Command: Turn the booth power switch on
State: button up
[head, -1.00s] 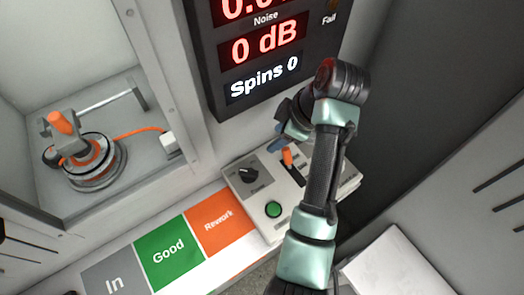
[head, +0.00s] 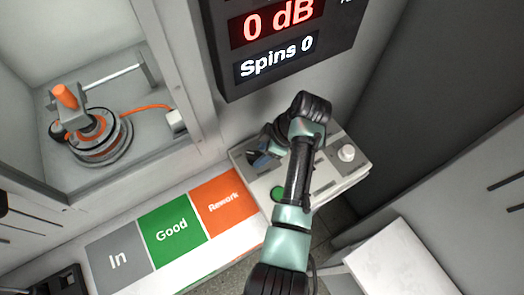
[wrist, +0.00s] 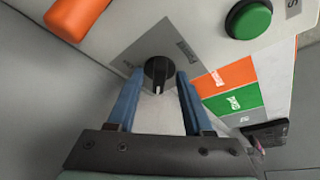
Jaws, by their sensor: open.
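The booth power switch is a black rotary knob (wrist: 159,72) with a white pointer mark, on a grey labelled plate (wrist: 140,48) in the wrist view. The pointer faces down in that view, toward my gripper. My gripper (wrist: 156,82) is open, with its blue fingers on either side of the knob. I cannot tell whether they touch it. In the head view my gripper (head: 262,158) is over the left part of the control box (head: 262,192), and it hides the knob there.
A green button (wrist: 248,18) and an orange lever handle (wrist: 78,14) are near the knob. A white knob (head: 347,153) is on the box's right. The display (head: 275,50) stands behind. The hub motor (head: 95,137) sits in the booth at left.

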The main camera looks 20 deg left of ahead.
jog(key=shift+a+f, duration=0.1)
jog(key=shift+f, duration=0.15)
grip_shut()
